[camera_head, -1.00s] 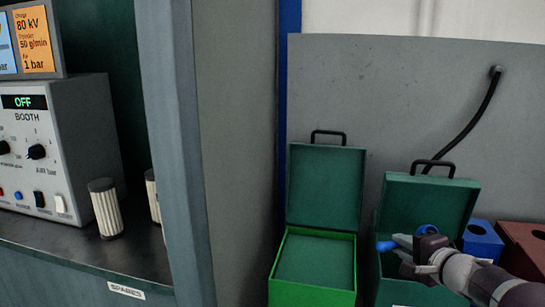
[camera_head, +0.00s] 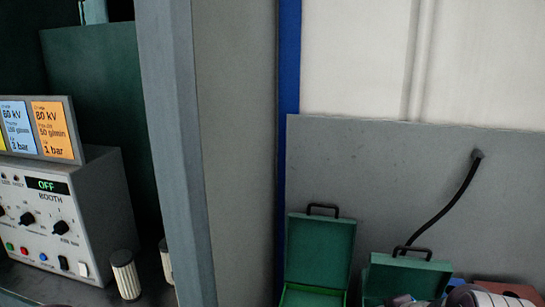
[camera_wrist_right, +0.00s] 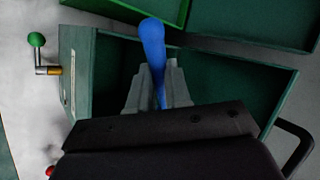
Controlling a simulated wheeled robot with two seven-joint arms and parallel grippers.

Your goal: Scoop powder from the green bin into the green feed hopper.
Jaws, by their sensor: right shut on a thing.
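Two green containers with raised lids stand side by side in the head view. The left one has a bright green rim (camera_head: 312,298), and the right one is darker, with its lid (camera_head: 408,278) up. I cannot tell by label which is bin or hopper. In the right wrist view, my right gripper (camera_wrist_right: 156,86) is shut on the blue scoop (camera_wrist_right: 152,42), over the darker container (camera_wrist_right: 82,75). The scoop's bowl and any powder are hidden. In the head view, my right arm shows only at the bottom edge. My left gripper is out of view.
A grey panel (camera_head: 385,170) with a black hose (camera_head: 450,205) stands behind the containers. A grey post (camera_head: 178,150) and a booth control box (camera_head: 95,225) are at left, with ribbed filters (camera_head: 125,275) beside it. A green-knobbed lever (camera_wrist_right: 37,40) sits beside the darker container.

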